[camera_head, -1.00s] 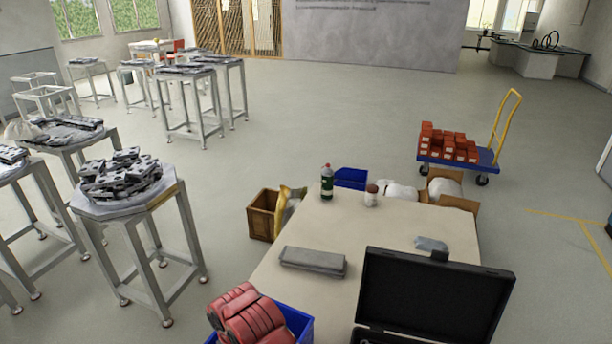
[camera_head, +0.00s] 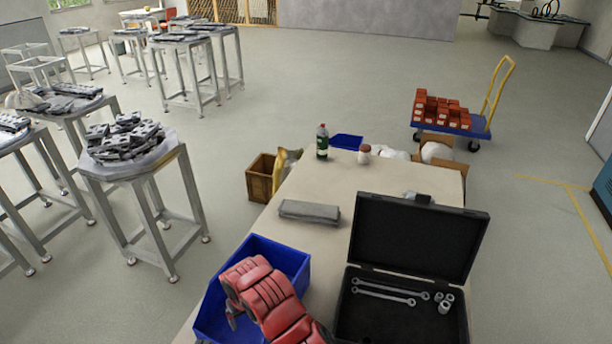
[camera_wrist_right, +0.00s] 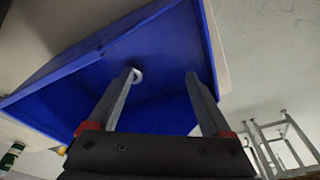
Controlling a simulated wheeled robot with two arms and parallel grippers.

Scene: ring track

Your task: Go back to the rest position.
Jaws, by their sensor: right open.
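My right gripper (camera_head: 232,314) hangs over the blue bin (camera_head: 292,258) at the table's near left, under my red wrist. In the right wrist view its two fingers (camera_wrist_right: 163,78) are apart, with the blue bin (camera_wrist_right: 60,92) filling the view behind them. I see nothing held between the fingers. A pale round shape shows at the left fingertip; I cannot tell whether it is part of the finger. The bin's near part is hidden by my arm. My left gripper is in neither current view.
An open black case (camera_head: 418,238) with wrenches and sockets stands right of the bin on the table (camera_head: 300,185). A grey flat box (camera_head: 309,212), a green bottle (camera_head: 322,142) and a small jar (camera_head: 364,154) stand farther back. Stools with dark parts (camera_head: 125,140) stand left.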

